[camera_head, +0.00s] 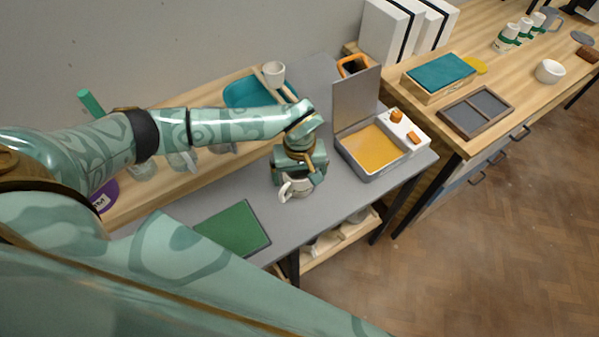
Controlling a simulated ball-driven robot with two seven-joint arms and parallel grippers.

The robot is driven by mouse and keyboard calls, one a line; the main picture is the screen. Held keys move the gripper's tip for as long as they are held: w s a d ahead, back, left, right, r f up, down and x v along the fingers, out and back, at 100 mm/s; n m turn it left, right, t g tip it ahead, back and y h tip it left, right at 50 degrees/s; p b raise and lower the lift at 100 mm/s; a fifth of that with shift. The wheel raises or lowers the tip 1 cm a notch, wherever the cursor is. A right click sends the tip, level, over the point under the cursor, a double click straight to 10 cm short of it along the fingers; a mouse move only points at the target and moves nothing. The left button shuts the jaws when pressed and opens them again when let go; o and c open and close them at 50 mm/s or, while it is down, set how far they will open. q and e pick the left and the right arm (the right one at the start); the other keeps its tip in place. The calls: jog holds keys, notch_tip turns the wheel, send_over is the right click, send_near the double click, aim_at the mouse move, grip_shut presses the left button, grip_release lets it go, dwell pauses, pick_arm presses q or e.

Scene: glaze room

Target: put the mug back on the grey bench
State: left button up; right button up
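The pale grey-white mug (296,188) is at the grey bench (340,195), under my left gripper, with its handle towards the lower left. My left gripper (299,183) points down over the mug, its fingers close around it. The hand hides much of the mug. I cannot tell whether the fingers press on it, or whether its base touches the bench. My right gripper is not in view.
A grey box with an orange inside (372,147) and a raised lid stands right of the hand. A green mat (233,230) lies front left. A white cup (273,73) and a teal tray (246,91) are behind. Bare bench lies between mat and box.

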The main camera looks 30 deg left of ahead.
pick_arm(q)
jog(key=shift+r, duration=0.15)
jog(key=shift+r, duration=0.35)
notch_tip(320, 180, up, 11)
jog(key=p, duration=0.2)
jog(key=shift+r, duration=0.2)
dwell(0.9)
